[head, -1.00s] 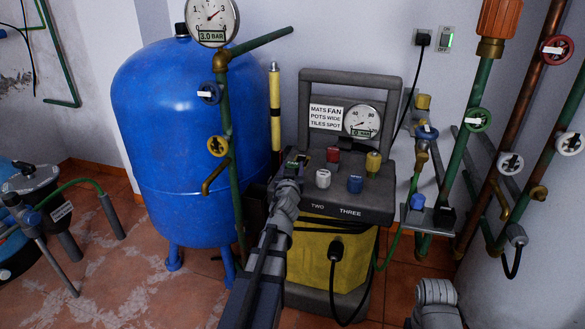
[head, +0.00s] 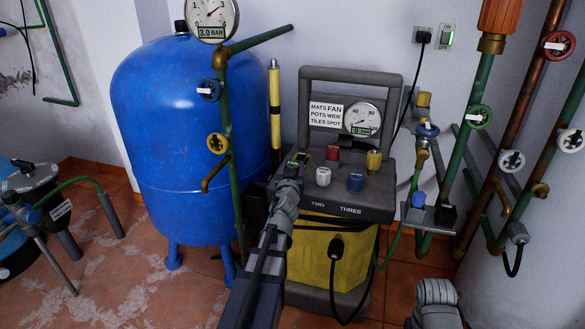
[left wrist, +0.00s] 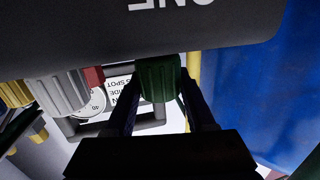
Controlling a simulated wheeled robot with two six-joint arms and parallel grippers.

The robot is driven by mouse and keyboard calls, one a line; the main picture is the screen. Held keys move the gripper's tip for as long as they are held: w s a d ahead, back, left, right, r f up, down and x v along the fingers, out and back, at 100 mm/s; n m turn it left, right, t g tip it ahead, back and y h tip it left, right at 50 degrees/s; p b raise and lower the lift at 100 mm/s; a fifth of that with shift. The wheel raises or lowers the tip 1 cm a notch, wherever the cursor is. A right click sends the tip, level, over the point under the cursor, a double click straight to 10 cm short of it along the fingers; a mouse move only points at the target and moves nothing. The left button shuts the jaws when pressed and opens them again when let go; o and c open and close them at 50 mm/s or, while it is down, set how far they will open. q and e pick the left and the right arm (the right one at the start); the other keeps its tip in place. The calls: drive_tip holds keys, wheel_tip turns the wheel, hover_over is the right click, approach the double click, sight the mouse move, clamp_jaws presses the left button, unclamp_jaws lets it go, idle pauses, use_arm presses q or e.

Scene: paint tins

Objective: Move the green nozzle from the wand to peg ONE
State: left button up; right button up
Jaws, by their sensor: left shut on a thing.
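My left gripper (head: 296,163) is at the left front corner of the grey top deck (head: 385,203) of the yellow and grey machine. It is shut on the green nozzle (left wrist: 160,78), which shows between the two fingers in the left wrist view. The label ONE (left wrist: 158,3) shows upside down on the deck's front there. The gripper hides peg ONE, and I cannot tell whether the nozzle is seated on it. A yellow and black pole (head: 275,110), perhaps the wand, stands upright behind the machine.
Red (head: 332,152), white (head: 323,177), blue (head: 355,182) and yellow (head: 373,161) nozzles stand on the deck close right of the gripper. A blue tank (head: 180,140) and green pipe (head: 232,150) stand left. Pipes and valves fill the right.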

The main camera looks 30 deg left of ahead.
use_arm(q)
drive_tip(key=shift+f+b, duration=0.3)
drive_tip(key=shift+b, duration=0.05)
idle(0.3)
drive_tip(key=o, duration=1.2)
drive_tip(key=shift+s, duration=0.1)
drive_tip(key=v, duration=0.7)
drive_tip(key=shift+s, duration=0.2)
drive_tip(key=shift+d, duration=0.1)
